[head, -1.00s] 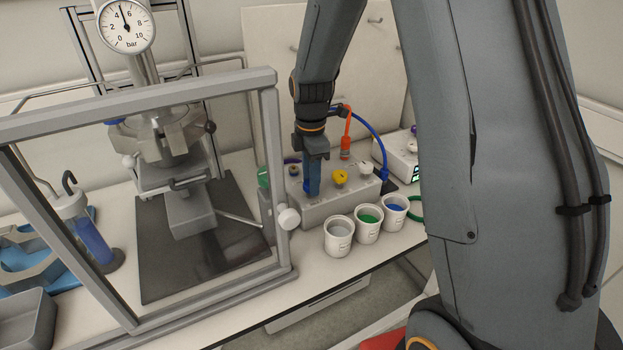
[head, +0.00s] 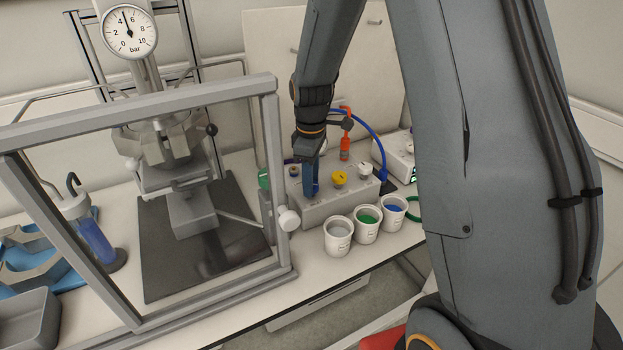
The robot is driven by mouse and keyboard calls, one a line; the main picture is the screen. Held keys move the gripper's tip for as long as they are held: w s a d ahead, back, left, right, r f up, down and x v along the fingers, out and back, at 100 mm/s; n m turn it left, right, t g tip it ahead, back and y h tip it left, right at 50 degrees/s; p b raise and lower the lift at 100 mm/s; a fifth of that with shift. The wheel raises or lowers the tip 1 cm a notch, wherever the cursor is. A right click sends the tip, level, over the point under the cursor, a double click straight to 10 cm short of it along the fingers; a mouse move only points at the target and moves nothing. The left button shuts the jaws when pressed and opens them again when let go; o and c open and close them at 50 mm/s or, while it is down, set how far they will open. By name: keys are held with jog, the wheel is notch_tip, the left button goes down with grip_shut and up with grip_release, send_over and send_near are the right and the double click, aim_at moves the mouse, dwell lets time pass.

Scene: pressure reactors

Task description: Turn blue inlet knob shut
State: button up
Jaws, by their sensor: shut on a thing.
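The grey valve block (head: 335,204) stands on the bench right of the framed reactor. My gripper (head: 311,188) reaches down from above onto the left part of the block. It is shut on the blue inlet knob (head: 316,187), of which only a little blue shows between and beside the fingers. The knob's exact angle is hidden by the gripper. A yellow knob (head: 339,178) and a white knob (head: 365,170) sit to the right on the same block.
An orange fitting (head: 345,146) and blue hose (head: 376,140) rise behind.

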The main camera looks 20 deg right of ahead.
jog(key=m, duration=0.5)
jog(key=shift+m+p, duration=0.3)
jog(key=shift+p, duration=0.05)
jog(key=m, duration=0.5)
jog(key=shift+m, duration=0.3)
jog(key=o, duration=1.1)
jog(key=shift+c, duration=0.2)
jog(key=shift+r, duration=0.1)
jog(key=shift+r+b, duration=0.85)
jog(key=shift+r, duration=3)
